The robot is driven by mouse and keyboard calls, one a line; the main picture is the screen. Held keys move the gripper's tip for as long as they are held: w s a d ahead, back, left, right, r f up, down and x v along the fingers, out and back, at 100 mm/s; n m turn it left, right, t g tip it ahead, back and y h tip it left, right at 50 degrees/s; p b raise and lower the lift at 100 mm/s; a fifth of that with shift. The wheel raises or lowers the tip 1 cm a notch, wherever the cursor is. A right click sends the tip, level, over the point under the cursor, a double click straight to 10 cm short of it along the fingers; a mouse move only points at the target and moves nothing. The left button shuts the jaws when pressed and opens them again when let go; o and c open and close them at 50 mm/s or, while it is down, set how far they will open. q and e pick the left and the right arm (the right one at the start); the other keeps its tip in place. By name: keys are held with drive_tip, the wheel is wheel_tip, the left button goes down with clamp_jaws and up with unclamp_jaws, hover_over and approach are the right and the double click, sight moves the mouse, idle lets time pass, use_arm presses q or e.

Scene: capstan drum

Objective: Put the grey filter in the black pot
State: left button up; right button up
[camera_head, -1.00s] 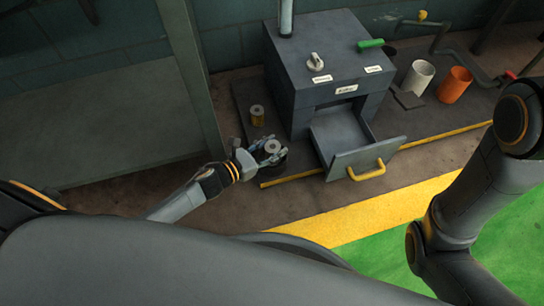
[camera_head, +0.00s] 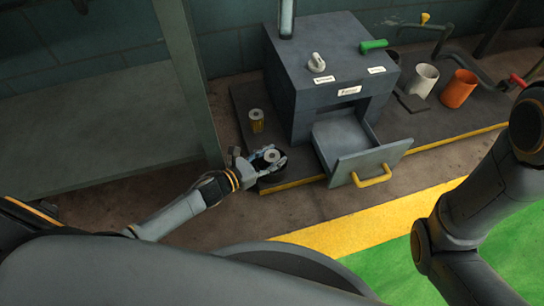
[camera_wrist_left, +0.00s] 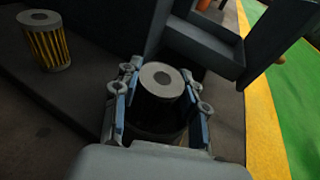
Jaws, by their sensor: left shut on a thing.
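My left gripper (camera_head: 266,161) is shut on the grey filter (camera_head: 271,155), a short cylinder with a pale grey cap and a centre hole. It is upright at the left front of the dark platform. In the left wrist view the gripper's fingers (camera_wrist_left: 160,104) flank the filter (camera_wrist_left: 162,80) on both sides. A dark round shape surrounds its lower part; I cannot tell whether this is a pot, its body or shadow. A dark pot (camera_head: 391,54) stands at the back right, partly hidden behind the grey box. My right gripper is out of view.
A yellow filter (camera_head: 256,121) stands left of the grey box (camera_head: 322,75), whose drawer (camera_head: 342,139) is pulled out. White (camera_head: 421,80) and orange (camera_head: 458,88) pots stand at right. A green handle (camera_head: 374,45) juts from the box. A grey cabinet (camera_head: 90,125) fills the left.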

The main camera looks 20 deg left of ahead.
use_arm(q)
drive_tip(key=o, duration=1.2)
drive_tip(key=shift+f, duration=0.1)
drive_tip(key=shift+r+p, duration=0.3)
drive_tip(key=shift+p, duration=0.05)
drive_tip(key=p+v, duration=0.3)
drive_tip(key=v, duration=0.3)
drive_tip(key=shift+s+a, duration=0.2)
drive_tip(key=shift+s, duration=0.05)
drive_tip(key=shift+s+a+r, duration=0.1)
drive_tip(key=shift+s+a, duration=0.05)
drive_tip(key=shift+s, duration=0.1)
drive_tip(key=shift+s+a, duration=0.1)
drive_tip(key=shift+s, duration=0.05)
